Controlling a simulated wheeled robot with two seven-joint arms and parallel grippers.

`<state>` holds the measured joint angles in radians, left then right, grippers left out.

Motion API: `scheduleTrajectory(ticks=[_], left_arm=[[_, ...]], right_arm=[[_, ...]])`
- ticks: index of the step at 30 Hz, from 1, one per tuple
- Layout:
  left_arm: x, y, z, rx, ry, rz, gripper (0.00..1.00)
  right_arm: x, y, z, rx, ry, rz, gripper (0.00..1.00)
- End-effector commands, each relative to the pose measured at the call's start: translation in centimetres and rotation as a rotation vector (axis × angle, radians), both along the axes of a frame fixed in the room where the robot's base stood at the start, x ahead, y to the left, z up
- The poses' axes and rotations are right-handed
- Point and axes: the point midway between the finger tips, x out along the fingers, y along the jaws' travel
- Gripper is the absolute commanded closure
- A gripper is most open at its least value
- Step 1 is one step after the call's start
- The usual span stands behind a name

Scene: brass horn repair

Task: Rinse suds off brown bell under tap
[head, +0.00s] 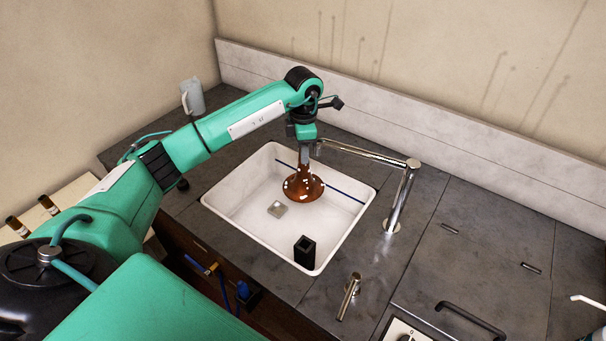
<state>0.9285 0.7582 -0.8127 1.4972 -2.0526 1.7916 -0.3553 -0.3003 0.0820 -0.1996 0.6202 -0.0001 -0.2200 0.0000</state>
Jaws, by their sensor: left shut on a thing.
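The brown bell (303,190) hangs flared end down inside the white sink (238,202), with white suds spots on its surface. My left gripper (305,150) is shut on the bell's narrow upper end and holds it upright over the basin. The chrome tap (402,195) stands at the sink's right side, and its spout reaches left to close beside the gripper. I cannot tell whether water runs from it. My right gripper is not in view.
A chrome lever (349,296) stands on the dark counter (450,240). A pale jug (192,97) is at the back left. The counter to the right is mostly clear.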

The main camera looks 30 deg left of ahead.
Motion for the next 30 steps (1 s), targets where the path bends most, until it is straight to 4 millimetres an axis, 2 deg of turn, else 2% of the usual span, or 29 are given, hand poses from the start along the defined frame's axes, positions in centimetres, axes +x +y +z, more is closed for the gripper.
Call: scheduleTrajectory(ticks=[11,30], left_arm=[[-0.5,0.3,0.1,0.001,-0.001,0.000,1.00],[-5.6,1.2,0.0,0.001,0.000,0.000,1.00]], right_arm=[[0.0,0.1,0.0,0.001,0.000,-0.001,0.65],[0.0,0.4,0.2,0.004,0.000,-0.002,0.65]])
